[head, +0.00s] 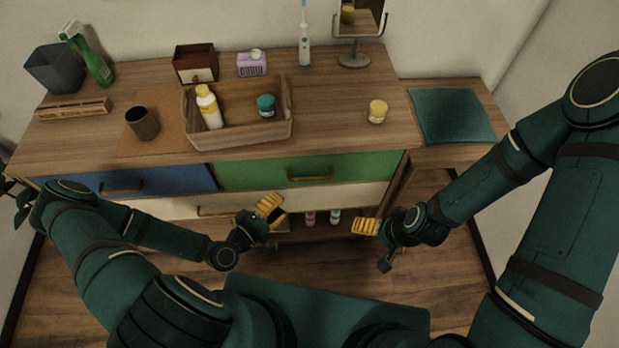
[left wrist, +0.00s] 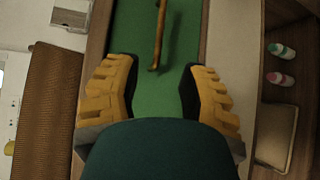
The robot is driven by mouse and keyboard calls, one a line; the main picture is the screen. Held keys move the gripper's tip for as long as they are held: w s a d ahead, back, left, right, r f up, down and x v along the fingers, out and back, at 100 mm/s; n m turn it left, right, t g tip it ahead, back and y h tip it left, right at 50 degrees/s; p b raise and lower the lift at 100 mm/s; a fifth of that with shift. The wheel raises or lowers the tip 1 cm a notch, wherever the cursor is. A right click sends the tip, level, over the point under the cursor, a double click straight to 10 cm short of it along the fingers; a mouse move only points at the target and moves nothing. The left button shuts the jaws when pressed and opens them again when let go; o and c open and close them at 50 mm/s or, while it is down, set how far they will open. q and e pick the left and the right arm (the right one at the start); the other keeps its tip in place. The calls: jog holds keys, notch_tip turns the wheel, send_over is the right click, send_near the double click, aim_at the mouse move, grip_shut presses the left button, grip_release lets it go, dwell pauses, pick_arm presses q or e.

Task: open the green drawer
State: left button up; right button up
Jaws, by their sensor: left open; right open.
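The green drawer (head: 309,171) is the right-hand front under the wooden top in the head view, and looks flush with the cabinet. Its brass bar handle (head: 311,178) runs level across its middle. My left gripper (head: 270,207) is below and left of that handle, in front of the cabinet. In the left wrist view the green front (left wrist: 141,40) fills the middle, and the handle (left wrist: 158,35) stands ahead of the open, empty fingers (left wrist: 154,88), not between them. My right gripper (head: 364,227) is open and empty, below and right of the drawer.
A blue drawer (head: 128,182) is on the left and a cream drawer (head: 215,205) runs below. A lower shelf holds small bottles (head: 335,215). On top stand a basket (head: 237,143) with bottles, a cup (head: 142,123) and a yellow-lidded jar (head: 376,113). The floor in front is clear.

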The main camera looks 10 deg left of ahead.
aim_at(310, 178)
pick_arm(q)
jog(key=x, duration=1.3)
jog(key=shift+w+d, duration=0.15)
jog(key=shift+w, duration=0.2)
grip_shut()
